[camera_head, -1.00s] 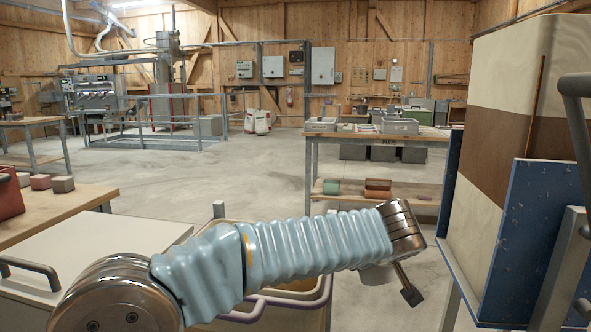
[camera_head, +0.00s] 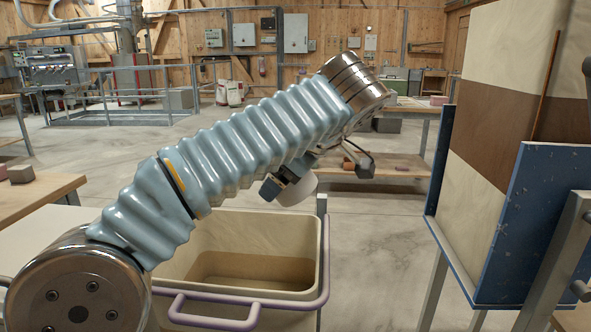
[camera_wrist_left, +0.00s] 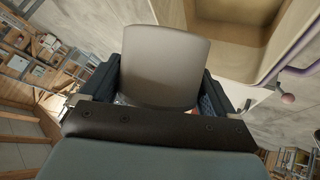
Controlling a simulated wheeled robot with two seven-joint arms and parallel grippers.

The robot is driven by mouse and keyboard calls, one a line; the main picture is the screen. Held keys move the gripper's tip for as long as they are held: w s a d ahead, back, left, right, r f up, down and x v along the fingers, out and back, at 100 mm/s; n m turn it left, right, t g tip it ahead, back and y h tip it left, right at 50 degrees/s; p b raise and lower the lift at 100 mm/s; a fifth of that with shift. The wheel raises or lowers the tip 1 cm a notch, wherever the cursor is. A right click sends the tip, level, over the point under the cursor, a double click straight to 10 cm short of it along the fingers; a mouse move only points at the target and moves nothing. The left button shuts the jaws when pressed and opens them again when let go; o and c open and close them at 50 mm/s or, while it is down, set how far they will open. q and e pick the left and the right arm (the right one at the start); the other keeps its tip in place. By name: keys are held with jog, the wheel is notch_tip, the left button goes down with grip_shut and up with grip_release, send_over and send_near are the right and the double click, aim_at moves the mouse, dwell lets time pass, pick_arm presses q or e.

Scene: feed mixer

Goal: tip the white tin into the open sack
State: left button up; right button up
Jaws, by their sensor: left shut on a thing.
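The white tin (camera_head: 299,191) hangs below my left forearm in the head view, partly hidden by the gripper. My left gripper (camera_head: 284,187) is shut on it. In the wrist view the tin (camera_wrist_left: 165,66) fills the space between the dark fingers, shaded grey; its opening does not show clearly. The tin is above the far right part of a cream tub with a lilac handle (camera_head: 240,314). A tall cream and brown body (camera_head: 488,120) stands at the right against a blue panel; I cannot tell if it is the sack, and its top is out of view. My right gripper is not in view.
The blue panel (camera_head: 540,225) and its metal posts bound the right side. A wooden bench (camera_head: 40,200) stands at the left, and another bench (camera_head: 405,108) stands behind my arm. The concrete floor between is open.

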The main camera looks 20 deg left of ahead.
pick_arm(q)
jog(key=s+a+n+t+h, duration=0.2)
jog(key=a+h, duration=0.3)
jog(key=h, duration=0.1)
jog(key=shift+a+f, duration=0.25)
jog(key=shift+a, duration=0.1)
dwell(2.0)
